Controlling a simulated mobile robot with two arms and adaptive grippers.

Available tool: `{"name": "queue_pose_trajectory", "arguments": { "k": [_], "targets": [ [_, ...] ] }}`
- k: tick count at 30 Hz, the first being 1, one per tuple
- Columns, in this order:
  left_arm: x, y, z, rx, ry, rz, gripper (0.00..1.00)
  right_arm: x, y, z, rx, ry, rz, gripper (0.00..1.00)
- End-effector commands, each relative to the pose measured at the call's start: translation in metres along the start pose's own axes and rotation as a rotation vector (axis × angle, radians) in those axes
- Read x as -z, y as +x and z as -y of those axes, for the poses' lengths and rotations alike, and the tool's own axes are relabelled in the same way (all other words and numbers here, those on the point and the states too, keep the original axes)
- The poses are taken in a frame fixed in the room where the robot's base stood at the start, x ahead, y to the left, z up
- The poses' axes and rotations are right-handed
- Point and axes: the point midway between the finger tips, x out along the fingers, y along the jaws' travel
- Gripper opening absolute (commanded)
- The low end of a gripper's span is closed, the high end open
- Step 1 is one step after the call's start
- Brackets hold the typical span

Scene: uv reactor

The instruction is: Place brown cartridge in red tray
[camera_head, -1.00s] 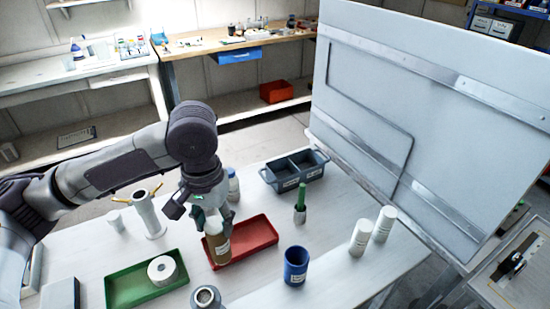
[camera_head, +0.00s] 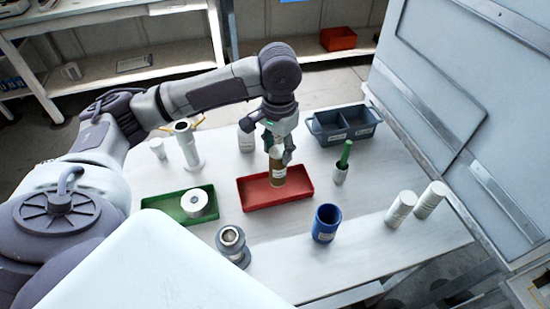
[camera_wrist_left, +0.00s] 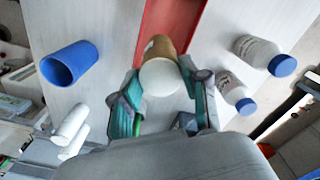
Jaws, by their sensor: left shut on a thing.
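The brown cartridge (camera_head: 277,172) is upright in my left gripper (camera_head: 277,148), which is shut on its upper part. Its lower end is at the red tray (camera_head: 262,203), inside the rim as seen in the head view; whether it touches the tray floor I cannot tell. In the left wrist view the cartridge (camera_wrist_left: 162,50), with its white cap, sits between the fingers of the left gripper (camera_wrist_left: 160,92), with the red tray (camera_wrist_left: 172,15) beyond it. My right gripper is not in view.
A green tray (camera_head: 175,206) holding a white ring-shaped part (camera_head: 195,202) is at left. A blue cup (camera_head: 326,223), a grey cylinder (camera_head: 232,243) and white bottles (camera_head: 401,208) stand in front and right. A grey divided bin (camera_head: 343,127) and green-handled tool (camera_head: 343,163) are behind right.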

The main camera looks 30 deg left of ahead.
Motion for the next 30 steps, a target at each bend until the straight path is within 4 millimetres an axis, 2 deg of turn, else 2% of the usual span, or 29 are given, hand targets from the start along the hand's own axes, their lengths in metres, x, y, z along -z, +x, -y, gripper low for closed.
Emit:
{"name": "queue_pose_trajectory", "arguments": {
  "k": [5,13,25,26,30],
  "targets": [
    [-0.001,0.009,0.010,0.000,0.001,0.000,0.00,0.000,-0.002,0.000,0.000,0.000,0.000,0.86],
    [-0.001,0.044,0.010,0.000,0.001,0.000,0.00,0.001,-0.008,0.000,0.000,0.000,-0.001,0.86],
    [-0.001,0.049,0.010,0.000,0.002,0.000,0.00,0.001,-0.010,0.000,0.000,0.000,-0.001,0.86],
    [-0.001,0.049,0.010,0.000,0.002,-0.001,0.50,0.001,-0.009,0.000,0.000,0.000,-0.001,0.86],
    [-0.001,0.049,0.010,0.000,0.002,-0.001,0.70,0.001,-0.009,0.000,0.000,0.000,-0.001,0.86]
  ]
}}
